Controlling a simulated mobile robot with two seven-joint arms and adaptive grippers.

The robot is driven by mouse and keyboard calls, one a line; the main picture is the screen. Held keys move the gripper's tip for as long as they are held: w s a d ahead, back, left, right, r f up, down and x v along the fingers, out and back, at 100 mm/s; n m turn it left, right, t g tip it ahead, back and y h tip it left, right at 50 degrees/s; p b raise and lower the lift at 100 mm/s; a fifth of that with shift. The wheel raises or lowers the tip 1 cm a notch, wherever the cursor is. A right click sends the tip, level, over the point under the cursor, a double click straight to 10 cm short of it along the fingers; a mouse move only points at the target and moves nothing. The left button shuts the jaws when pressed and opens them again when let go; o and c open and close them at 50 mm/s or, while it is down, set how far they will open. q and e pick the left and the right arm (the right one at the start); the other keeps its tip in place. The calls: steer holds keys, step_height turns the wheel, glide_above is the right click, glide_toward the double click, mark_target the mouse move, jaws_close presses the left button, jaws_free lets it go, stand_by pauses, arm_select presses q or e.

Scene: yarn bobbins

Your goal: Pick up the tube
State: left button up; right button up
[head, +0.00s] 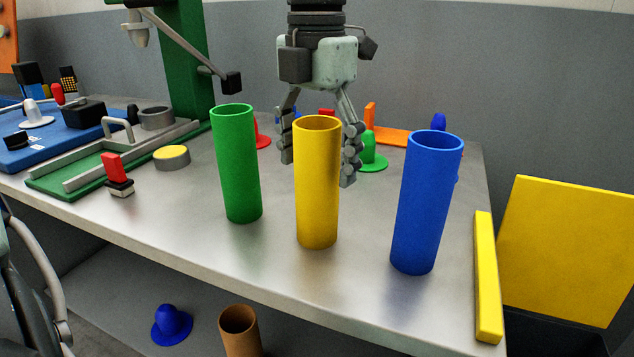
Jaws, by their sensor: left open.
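Three hollow tubes stand upright on the grey metal table: a green tube (237,165), a yellow tube (317,185) and a blue tube (426,205). My left gripper (319,165) hangs from the top of the head view, pointing down at the yellow tube. Its fingers are spread, one on each side of the tube's upper part in the picture. I cannot tell whether the tube is fully between them in depth or whether they touch it. A brown tube (240,330) shows below the table, partly cut off by the frame. My right gripper is not in view.
A green machine column (183,60) with a lever stands at the back left. A red-handled stamp-like piece (116,172) and a yellow-topped disc (172,157) lie left. Small coloured cones stand behind the tubes. A yellow bar (487,280) edges the table's right side.

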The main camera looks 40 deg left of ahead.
mark_target(317, 125)
arm_select(q)
steer(key=c, duration=1.2)
steer(key=shift+c, duration=0.2)
steer(key=shift+r, duration=0.15)
steer(key=shift+r, duration=0.25)
step_height(317, 125, up, 4)
steer(key=shift+f, duration=0.15)
steer(key=s+a+r+b, duration=0.1)
steer(key=s+a+r, duration=0.1)
steer(key=s+r, duration=0.4)
steer(key=s, duration=0.5)
steer(key=shift+s+r+b, duration=0.25)
steer(key=shift+b, duration=0.05)
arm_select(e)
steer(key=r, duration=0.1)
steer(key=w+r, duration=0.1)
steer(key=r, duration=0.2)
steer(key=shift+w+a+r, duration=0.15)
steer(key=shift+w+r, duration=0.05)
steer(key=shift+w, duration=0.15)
